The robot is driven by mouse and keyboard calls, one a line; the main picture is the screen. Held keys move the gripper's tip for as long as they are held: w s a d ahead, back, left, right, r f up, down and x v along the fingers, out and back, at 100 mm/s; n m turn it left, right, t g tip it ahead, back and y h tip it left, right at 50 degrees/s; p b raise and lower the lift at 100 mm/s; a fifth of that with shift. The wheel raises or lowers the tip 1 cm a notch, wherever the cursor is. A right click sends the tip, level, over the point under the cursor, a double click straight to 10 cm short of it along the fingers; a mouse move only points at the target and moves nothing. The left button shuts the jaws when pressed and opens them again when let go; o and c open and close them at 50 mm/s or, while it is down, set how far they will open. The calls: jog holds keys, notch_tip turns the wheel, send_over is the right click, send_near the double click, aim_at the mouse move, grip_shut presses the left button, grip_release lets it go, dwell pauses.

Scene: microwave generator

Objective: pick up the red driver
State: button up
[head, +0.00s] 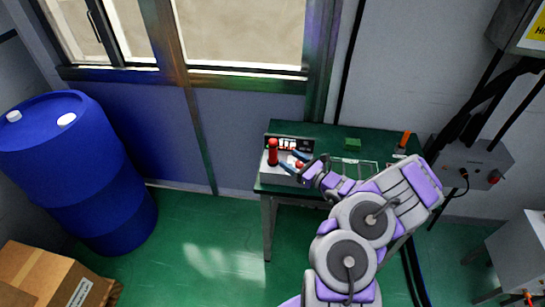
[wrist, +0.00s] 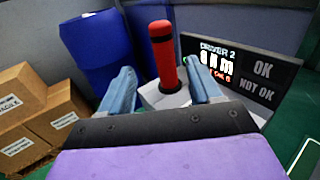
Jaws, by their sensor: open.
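The red driver (head: 272,152) stands upright in a light grey holder at the left end of the green table (head: 380,145). In the wrist view the red driver (wrist: 164,58) has a black band near its top and stands between my two fingers, a little beyond the fingertips. My gripper (head: 292,162) is open and empty, just right of the driver in the head view. It also shows in the wrist view (wrist: 165,85), its blue-grey fingers on both sides of the driver, apart from it. The driver's lower end is hidden in the grey holder (wrist: 166,96).
A dark display panel (wrist: 240,68) reading "DRIVER 2" stands behind the holder. A blue barrel (head: 75,170) and cardboard boxes (head: 50,276) stand on the floor at left.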

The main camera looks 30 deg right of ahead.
aim_at(276, 149)
jog(key=x, duration=0.4)
jog(key=shift+w+d+f+b, duration=0.1)
jog(key=shift+b, duration=0.3)
jog(key=shift+w+d, duration=0.1)
jog(key=shift+w, duration=0.25)
jog(key=b+x, duration=0.1)
jog(key=x, duration=0.3)
jog(key=shift+w+a+f+b, duration=0.1)
jog(key=shift+w+a+b, duration=0.05)
jog(key=shift+a+b, duration=0.2)
jog(key=shift+w+a, duration=0.15)
jog(key=shift+w, duration=0.2)
jog(key=shift+d, duration=0.35)
jog(key=shift+c, duration=1.4)
jog(key=shift+a, duration=0.15)
jog(key=c, duration=0.8)
